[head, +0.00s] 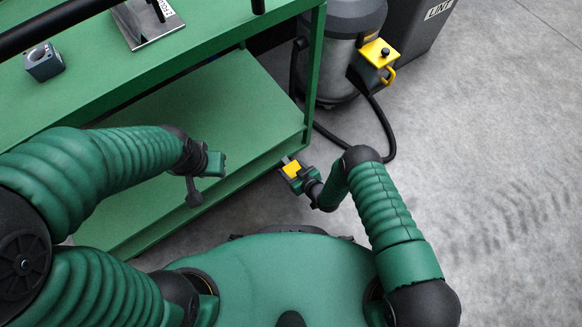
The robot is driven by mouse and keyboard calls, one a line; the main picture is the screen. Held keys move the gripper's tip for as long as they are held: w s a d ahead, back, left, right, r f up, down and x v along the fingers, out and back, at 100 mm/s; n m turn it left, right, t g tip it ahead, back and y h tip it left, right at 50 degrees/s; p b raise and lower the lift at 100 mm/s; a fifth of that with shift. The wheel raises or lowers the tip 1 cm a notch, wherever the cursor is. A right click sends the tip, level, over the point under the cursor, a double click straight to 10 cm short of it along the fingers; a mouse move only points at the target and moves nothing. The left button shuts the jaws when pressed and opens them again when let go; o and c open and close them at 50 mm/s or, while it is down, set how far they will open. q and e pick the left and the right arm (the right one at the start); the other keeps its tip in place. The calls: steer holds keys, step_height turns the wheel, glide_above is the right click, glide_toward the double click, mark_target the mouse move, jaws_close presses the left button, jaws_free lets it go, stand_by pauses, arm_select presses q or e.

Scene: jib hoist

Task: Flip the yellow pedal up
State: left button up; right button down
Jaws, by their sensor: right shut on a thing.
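A small yellow piece, which looks like the yellow pedal (291,168), shows at the tip of my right gripper (297,176), low beside the front right corner of the green bench. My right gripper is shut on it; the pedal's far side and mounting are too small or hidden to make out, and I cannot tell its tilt. My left gripper (213,166) hangs over the bench's lower shelf, apart from the pedal. Its jaws are too unclear to tell whether they are open or shut.
The green bench (155,68) has a lower shelf (215,105) and carries a grey block (43,62) and a metal plate (148,24). A grey canister (338,45) with a yellow box (377,54) and black hose stands behind, near a dark bin (420,35). The floor at right is clear.

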steer(key=shift+w+r, duration=0.15)
steer(key=shift+w, duration=0.05)
steer(key=shift+c, duration=2.2)
jaws_free()
steer(key=shift+s, duration=0.1)
steer(key=p+v, duration=0.8)
steer(key=v, duration=0.8)
steer(key=shift+s, duration=0.3)
steer(key=shift+d+r, duration=0.1)
steer(key=shift+d, duration=0.1)
